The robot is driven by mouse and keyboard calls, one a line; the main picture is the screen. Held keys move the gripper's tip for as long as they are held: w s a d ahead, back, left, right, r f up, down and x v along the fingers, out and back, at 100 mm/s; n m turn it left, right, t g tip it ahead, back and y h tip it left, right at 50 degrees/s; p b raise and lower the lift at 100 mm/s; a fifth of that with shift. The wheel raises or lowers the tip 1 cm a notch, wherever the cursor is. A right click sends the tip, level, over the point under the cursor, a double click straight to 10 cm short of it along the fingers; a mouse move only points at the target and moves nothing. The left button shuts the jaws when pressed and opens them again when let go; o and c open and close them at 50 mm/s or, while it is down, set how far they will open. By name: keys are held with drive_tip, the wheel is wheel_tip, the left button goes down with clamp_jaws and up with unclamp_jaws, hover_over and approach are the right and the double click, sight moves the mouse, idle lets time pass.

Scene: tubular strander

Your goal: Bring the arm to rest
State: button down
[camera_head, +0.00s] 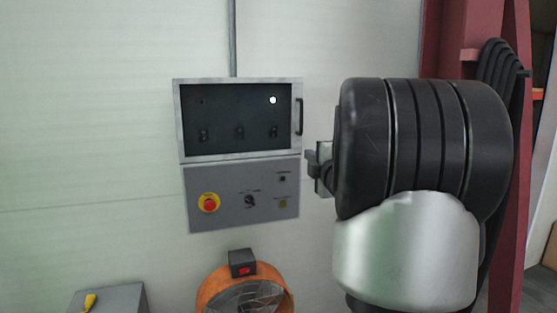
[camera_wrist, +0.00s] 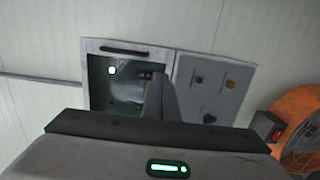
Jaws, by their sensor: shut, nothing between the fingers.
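My gripper (camera_head: 312,163) shows at the left end of my arm in the head view, to the right of the control box's right edge. Most of it is hidden behind my large black arm link. In the wrist view its fingers (camera_wrist: 157,98) are together and empty, seen in front of the box. The grey control box (camera_head: 180,165) hangs on the wall. Its dark upper window (camera_head: 236,118) has one lit white lamp (camera_head: 273,100). I cannot tell whether the fingers touch the box.
The lower panel has a red emergency button (camera_head: 209,203) and a black selector (camera_head: 250,200). An orange fan (camera_head: 212,290) stands below. A grey box with a yellow handle (camera_head: 90,301) is at the lower left. A red column (camera_head: 512,180) with black cables (camera_head: 497,65) rises behind my arm.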

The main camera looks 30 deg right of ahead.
drive_tip(key=s+a+f+m+g+y, duration=0.1)
drive_tip(key=s+a+m+g+y, duration=0.1)
drive_tip(key=a, duration=1.2)
drive_tip(key=s+a+f+m+g+y, duration=0.1)
drive_tip(key=s+a+m+g, duration=0.15)
drive_tip(key=a, duration=1.05)
drive_tip(key=s+a+f+m+g+y, duration=0.1)
drive_tip(key=s+a+f+m+g, duration=0.2)
drive_tip(key=s, duration=0.6)
drive_tip(key=s+a+f+m+g, duration=0.2)
drive_tip(key=s+f+m, duration=0.3)
drive_tip(key=s, duration=0.4)
drive_tip(key=s+a+f+m+g+y, duration=0.1)
drive_tip(key=s+a+f+m+g, duration=0.1)
drive_tip(key=s+f, duration=0.45)
wheel_tip(320, 180, up, 13)
drive_tip(key=s+p, duration=0.2)
drive_tip(key=p, duration=1)
drive_tip(key=shift+s+a+r, duration=0.15)
drive_tip(key=shift+r, duration=0.05)
